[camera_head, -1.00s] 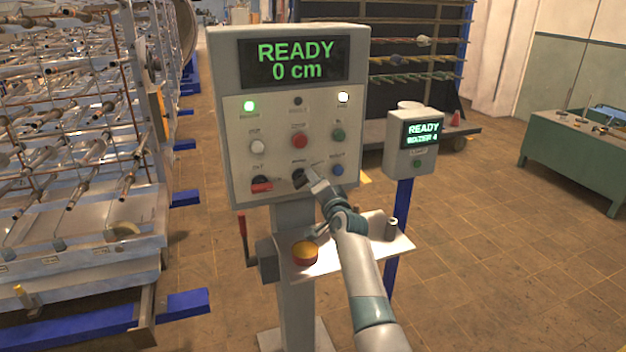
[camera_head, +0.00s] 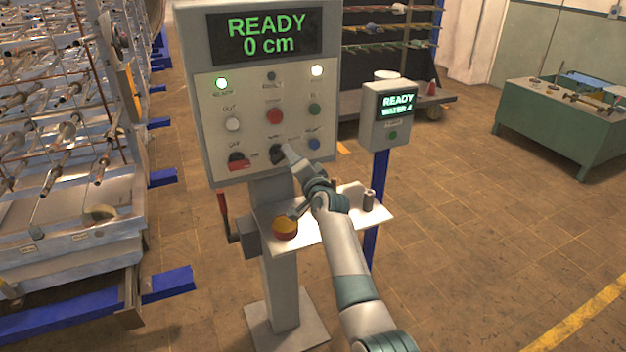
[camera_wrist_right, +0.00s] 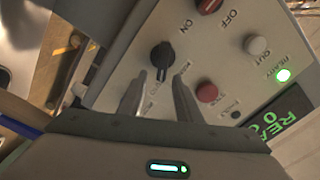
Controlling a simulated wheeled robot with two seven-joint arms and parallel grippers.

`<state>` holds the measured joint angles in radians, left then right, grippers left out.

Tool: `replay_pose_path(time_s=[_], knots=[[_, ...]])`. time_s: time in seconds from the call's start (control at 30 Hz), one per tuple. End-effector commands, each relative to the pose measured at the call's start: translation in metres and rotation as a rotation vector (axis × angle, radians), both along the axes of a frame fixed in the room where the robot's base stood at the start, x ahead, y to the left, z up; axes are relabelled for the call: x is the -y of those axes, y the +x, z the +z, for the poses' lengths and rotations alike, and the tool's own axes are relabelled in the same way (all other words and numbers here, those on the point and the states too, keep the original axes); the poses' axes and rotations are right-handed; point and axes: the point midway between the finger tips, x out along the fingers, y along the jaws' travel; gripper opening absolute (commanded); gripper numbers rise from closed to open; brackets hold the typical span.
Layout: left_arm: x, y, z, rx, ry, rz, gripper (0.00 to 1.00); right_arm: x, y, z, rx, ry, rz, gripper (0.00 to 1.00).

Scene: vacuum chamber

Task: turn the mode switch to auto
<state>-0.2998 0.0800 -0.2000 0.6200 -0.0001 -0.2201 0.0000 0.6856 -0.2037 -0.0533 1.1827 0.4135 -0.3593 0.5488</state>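The mode switch (camera_head: 277,154) is a black rotary knob in the bottom row of the control panel (camera_head: 207,150), partly covered by my right gripper (camera_head: 287,152) in the head view. In the right wrist view the black knob (camera_wrist_right: 163,57) lies just beyond and between the two fingertips of my right gripper (camera_wrist_right: 160,78). The fingers are apart, with a clear gap, and do not appear to touch the knob. The labels around it are too small to read, so its setting cannot be told. My left gripper is not in view.
Beside the knob are a red-handled switch (camera_head: 239,160) and a blue button (camera_head: 314,144). A red button (camera_head: 274,116) is above it. Below the panel, a shelf (camera_head: 330,222) carries a red-and-yellow button (camera_head: 285,228). A smaller display box (camera_head: 388,125) stands to the right.

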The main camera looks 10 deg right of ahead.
Motion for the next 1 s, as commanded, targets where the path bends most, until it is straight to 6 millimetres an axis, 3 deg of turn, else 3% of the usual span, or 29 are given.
replay_pose_path(time_s=[0.03, 0.6, 1.0], knots=[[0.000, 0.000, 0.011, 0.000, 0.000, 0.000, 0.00, 0.002, -0.006, 0.004, -0.001, 0.000, 0.000, 0.31], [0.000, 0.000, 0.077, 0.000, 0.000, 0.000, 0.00, 0.029, -0.088, 0.004, -0.003, -0.001, -0.001, 0.31], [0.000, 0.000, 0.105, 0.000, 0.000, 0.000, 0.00, 0.046, -0.140, 0.001, -0.002, -0.001, 0.000, 0.31]])
